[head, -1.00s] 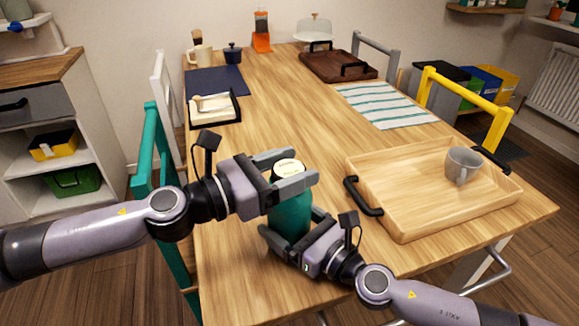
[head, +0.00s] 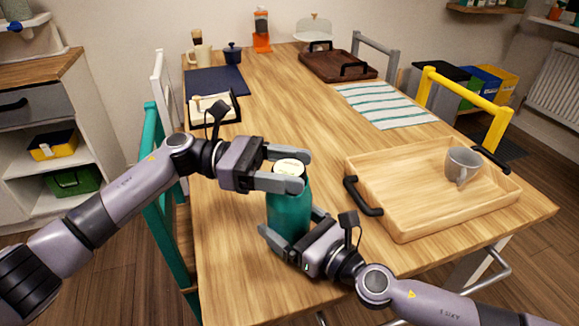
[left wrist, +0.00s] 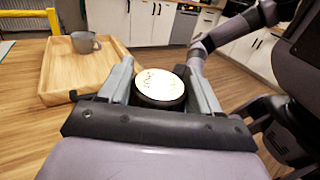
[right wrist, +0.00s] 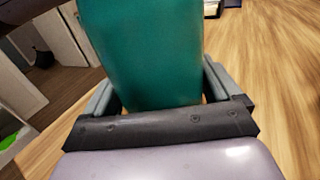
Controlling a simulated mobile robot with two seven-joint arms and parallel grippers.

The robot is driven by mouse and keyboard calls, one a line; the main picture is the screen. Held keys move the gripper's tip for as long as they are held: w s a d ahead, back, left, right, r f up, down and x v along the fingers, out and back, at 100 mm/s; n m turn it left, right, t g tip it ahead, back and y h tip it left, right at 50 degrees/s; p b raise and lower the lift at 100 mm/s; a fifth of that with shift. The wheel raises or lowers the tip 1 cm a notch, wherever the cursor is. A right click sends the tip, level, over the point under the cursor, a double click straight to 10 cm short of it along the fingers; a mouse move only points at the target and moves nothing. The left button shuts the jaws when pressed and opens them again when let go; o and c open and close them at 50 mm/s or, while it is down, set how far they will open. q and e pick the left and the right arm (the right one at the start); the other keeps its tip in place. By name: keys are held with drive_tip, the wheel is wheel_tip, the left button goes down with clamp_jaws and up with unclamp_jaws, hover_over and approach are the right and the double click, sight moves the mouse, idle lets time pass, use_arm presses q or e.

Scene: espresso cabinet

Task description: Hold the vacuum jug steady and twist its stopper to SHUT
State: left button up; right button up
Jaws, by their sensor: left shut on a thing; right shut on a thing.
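The teal vacuum jug (head: 290,212) stands upright near the table's front edge in the head view. Its stopper (head: 289,167) has a pale top with small markings too small to read. My left gripper (head: 292,172) is shut on the stopper, one finger on each side; the stopper's round top also shows in the left wrist view (left wrist: 161,84). My right gripper (head: 292,235) is shut on the lower body of the jug, which fills the middle of the right wrist view (right wrist: 143,50). The jug's base is partly hidden by the right gripper.
A wooden tray (head: 405,222) with a grey mug (head: 462,165) stands to the right of the jug. A striped cloth (head: 385,106), a dark tray (head: 338,66) and a small black-edged tray (head: 213,108) lie farther back. A teal chair (head: 160,190) is at the left edge. The table's middle is clear.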

sight(289, 168)
use_arm(q)
drive_tip(key=shift+m+g+y, duration=0.8)
drive_tip(key=shift+m+g, duration=0.7)
drive_tip(key=shift+g, duration=0.7)
drive_tip(key=shift+m+g+y, duration=0.4)
drive_tip(key=shift+m+g, duration=0.1)
drive_tip(key=shift+g, duration=0.2)
drive_tip(key=o, duration=1)
drive_tip(key=shift+c, duration=0.2)
drive_tip(key=shift+r, duration=0.1)
wheel_tip(289, 168, up, 10)
drive_tip(key=shift+f, duration=0.1)
